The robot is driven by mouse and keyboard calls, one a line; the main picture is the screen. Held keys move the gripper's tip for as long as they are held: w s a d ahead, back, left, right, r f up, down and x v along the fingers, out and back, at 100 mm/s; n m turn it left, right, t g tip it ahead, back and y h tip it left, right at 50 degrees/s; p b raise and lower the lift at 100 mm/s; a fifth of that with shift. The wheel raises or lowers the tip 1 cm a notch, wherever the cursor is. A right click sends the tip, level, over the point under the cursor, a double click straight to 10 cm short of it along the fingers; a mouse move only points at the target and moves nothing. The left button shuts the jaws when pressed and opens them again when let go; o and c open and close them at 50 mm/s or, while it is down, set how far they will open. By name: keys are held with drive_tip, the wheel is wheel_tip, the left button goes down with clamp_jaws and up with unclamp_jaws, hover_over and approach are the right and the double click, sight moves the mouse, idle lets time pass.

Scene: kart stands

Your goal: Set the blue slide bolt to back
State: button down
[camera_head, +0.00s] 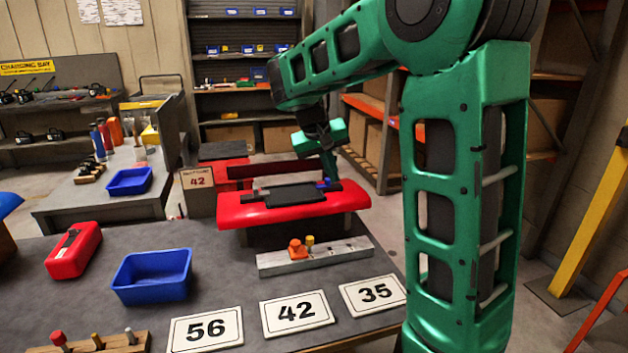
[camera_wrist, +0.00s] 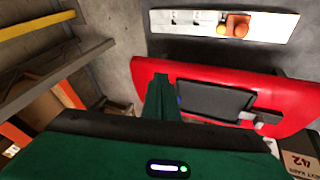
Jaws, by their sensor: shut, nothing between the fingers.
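The red kart body (camera_head: 345,200) stands on the grey table with a dark panel (camera_head: 290,194) on top. A small blue piece, which looks like the blue slide bolt (camera_head: 322,185), sits at the panel's right end in the head view. My gripper (camera_head: 329,178) points down right at it, fingers together and empty; whether they touch it I cannot tell. In the wrist view my gripper (camera_wrist: 160,78) covers most of the bolt, and only a sliver of blue (camera_wrist: 180,101) shows beside the dark panel (camera_wrist: 215,100). The bolt's exact position is hidden.
A metal bar with orange and yellow knobs (camera_head: 276,261) lies in front of the kart body. A blue bin (camera_head: 152,291), a red box (camera_head: 73,262) and number cards (camera_head: 297,313) lie on the table. A "42" sign (camera_head: 198,178) stands behind left.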

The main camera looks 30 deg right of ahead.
drive_tip(key=w+a+t+h, duration=0.1)
drive_tip(key=w+a, duration=0.4)
drive_tip(key=w, duration=0.6)
drive_tip(key=shift+w+a+r+n+h, duration=0.3)
drive_tip(key=shift+a+r+n, duration=0.05)
drive_tip(key=shift+a+n, duration=0.05)
approach(318, 187)
drive_tip(key=w+f, duration=0.1)
drive_tip(key=f, duration=0.1)
drive_tip(key=w+d+f, duration=0.1)
drive_tip(key=w, duration=0.1)
drive_tip(key=shift+d+f, duration=0.1)
drive_tip(key=shift+f, duration=0.25)
drive_tip(key=d, duration=0.3)
drive_tip(key=shift+s+f, duration=0.25)
drive_tip(key=shift+s, duration=0.1)
drive_tip(key=shift+s+d, duration=0.15)
drive_tip(key=shift+d, duration=0.4)
